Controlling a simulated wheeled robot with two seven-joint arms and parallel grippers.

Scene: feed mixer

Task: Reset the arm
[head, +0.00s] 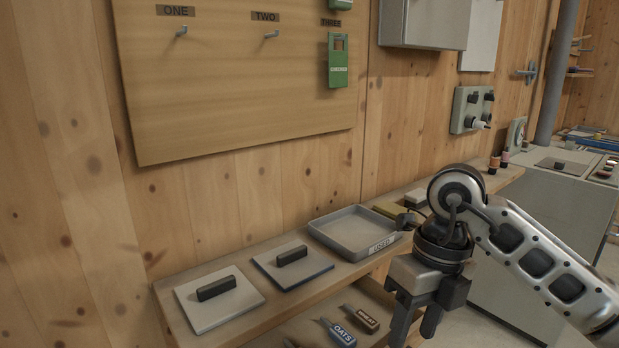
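My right arm comes in from the right, and its gripper (415,328) points down in front of the wooden shelf (345,275). Two dark fingers stand apart with a gap between them, and nothing shows in the gap. The lower ends of the fingers are near the bottom edge of the picture. The wrist covers part of the shelf's right side. My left gripper is not in view.
On the shelf are two flat plates with black handles (215,288) (292,255) and an empty grey tray labelled USED (330,243). Labelled scoops, OATS (340,333) and WHEAT (366,318), lie below. A green tag (338,62) hangs under THREE; hooks ONE and TWO are bare.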

